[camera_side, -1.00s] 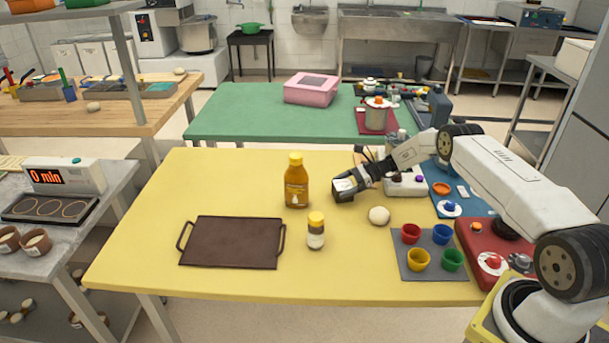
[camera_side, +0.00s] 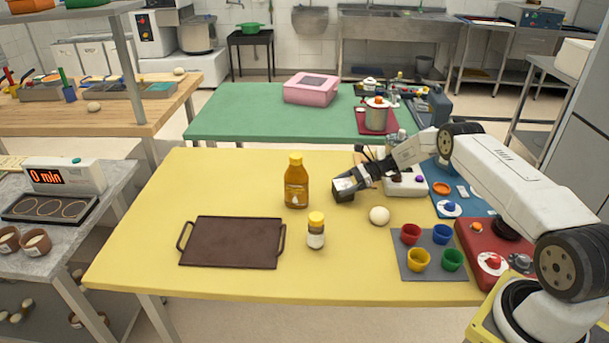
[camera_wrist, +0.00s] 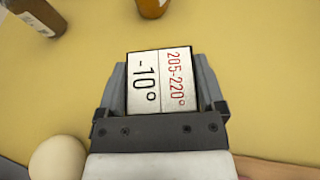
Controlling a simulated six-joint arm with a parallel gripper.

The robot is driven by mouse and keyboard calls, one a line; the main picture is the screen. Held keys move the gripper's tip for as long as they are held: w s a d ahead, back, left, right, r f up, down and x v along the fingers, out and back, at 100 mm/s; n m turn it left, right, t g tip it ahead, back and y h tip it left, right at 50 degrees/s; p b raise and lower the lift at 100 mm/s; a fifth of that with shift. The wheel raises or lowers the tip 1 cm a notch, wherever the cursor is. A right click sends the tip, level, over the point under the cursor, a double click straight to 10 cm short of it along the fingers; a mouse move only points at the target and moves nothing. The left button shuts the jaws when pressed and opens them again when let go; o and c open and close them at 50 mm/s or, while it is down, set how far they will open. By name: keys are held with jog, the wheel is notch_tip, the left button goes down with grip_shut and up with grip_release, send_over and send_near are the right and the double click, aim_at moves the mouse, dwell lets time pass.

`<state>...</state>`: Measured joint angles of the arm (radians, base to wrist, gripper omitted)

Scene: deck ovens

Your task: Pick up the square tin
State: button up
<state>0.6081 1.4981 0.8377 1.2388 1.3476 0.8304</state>
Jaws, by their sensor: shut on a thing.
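The square tin (camera_wrist: 158,82) is a small box-shaped thing in the wrist view. Its face carries the print "-10°" in black and "205-220°" in red. My gripper (camera_wrist: 160,92) has one finger on each side of it and is shut on it. In the side view my gripper (camera_side: 346,189) is low over the yellow table, right of the amber bottle. There the tin (camera_side: 343,189) shows only as a small dark shape at the fingertips. I cannot tell whether it still touches the table.
The amber bottle (camera_side: 296,183) with a yellow cap stands just left of my gripper. A small jar (camera_side: 316,232) and a pale ball (camera_side: 379,216) are in front. A dark tray (camera_side: 230,243) lies at left. Coloured cups stand on a grey mat (camera_side: 407,267) at right.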

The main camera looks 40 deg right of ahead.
aim_at(345, 185)
jog(key=shift+r, duration=1.35)
jog(key=shift+s+r, duration=0.35)
jog(key=shift+r, duration=0.25)
jog(key=s+a+r, duration=0.3)
jog(key=s+r, duration=0.5)
jog(key=s, duration=0.4)
jog(key=shift+s+a+r, duration=0.35)
jog(key=shift+a+r, duration=0.05)
